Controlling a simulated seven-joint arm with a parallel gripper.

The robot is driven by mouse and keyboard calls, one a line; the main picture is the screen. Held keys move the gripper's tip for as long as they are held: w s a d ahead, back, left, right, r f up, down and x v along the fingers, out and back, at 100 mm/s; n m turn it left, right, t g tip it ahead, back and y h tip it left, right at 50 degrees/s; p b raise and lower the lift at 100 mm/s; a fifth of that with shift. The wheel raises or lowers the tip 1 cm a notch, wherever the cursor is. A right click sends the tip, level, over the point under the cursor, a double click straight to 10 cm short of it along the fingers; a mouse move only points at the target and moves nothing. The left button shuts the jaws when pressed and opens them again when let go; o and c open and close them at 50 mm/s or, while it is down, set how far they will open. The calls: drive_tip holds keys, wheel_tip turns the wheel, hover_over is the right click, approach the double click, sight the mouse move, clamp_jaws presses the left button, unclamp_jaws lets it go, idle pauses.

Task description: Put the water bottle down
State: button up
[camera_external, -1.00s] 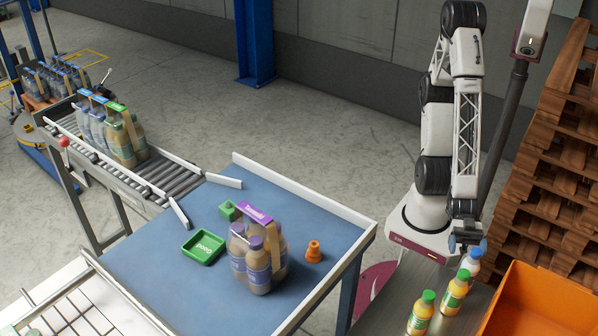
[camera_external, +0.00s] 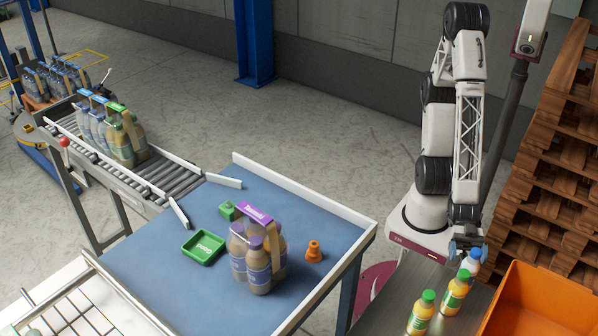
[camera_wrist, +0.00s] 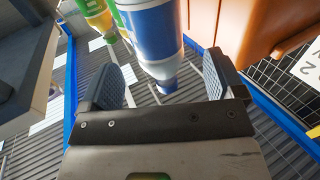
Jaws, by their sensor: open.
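The water bottle (camera_external: 473,259) has a blue cap and a blue and white label. It stands upright on the grey surface at the right, left of the orange bin. In the wrist view the bottle (camera_wrist: 152,35) shows between and beyond my two fingers, with its cap toward me. My gripper (camera_external: 466,246) is just above the bottle in the external view. In the wrist view my gripper (camera_wrist: 160,88) is open, with a gap on both sides of the cap. I cannot tell whether a finger touches the bottle.
Two green-capped bottles (camera_external: 455,292) (camera_external: 421,313) stand in a row in front of the water bottle. The orange bin (camera_external: 545,300) is close on the right. A blue table (camera_external: 160,265) holds a purple-topped bottle pack (camera_external: 258,250), a green tray (camera_external: 203,248) and an orange piece (camera_external: 314,251).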

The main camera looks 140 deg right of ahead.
sight(473, 261)
drive_tip(key=shift+w, duration=0.1)
drive_tip(key=shift+x, duration=2.55)
drive_tip(key=c, duration=1.3)
drive_tip(key=shift+o, duration=0.2)
drive_tip(key=shift+r, duration=0.1)
drive_tip(key=shift+r, duration=1.5)
drive_tip(key=shift+s+d+r, duration=0.2)
drive_tip(key=shift+s, duration=0.1)
drive_tip(key=d+r+v, duration=0.1)
drive_tip(key=v, duration=1.4)
